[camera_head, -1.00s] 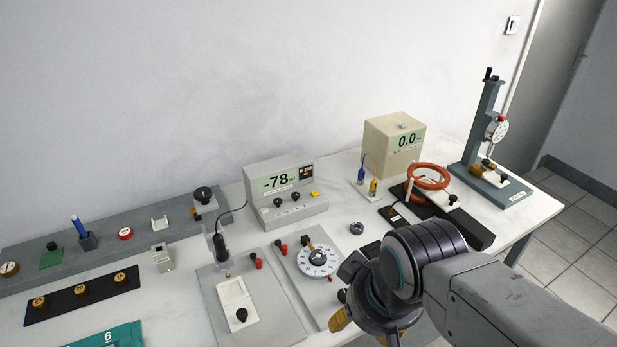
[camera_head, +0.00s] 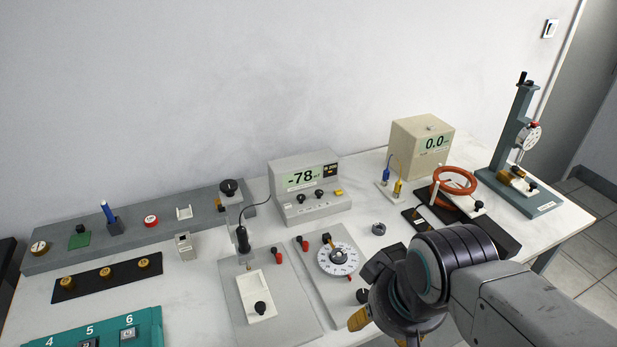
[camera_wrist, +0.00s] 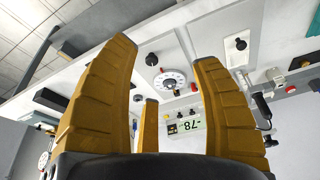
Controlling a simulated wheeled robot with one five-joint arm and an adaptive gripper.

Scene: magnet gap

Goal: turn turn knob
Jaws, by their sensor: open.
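A white graduated dial with a dark centre knob (camera_head: 338,259) lies on a grey plate (camera_head: 318,292) on the table. A separate black knob (camera_head: 362,296) sits at the plate's near end, partly beside my gripper. I cannot tell which of these is the turn knob. My gripper (camera_head: 383,331) is open and empty, to the right of and nearer than the dial, its fingers partly cut off by the lower edge. In the wrist view, the dial (camera_wrist: 171,80) and the black knob (camera_wrist: 152,59) show between my gripper's spread yellow fingers (camera_wrist: 165,50), apart from them.
A meter reading -78 (camera_head: 305,182) stands behind the dial. A plate with a white slide (camera_head: 256,296) lies to its left.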

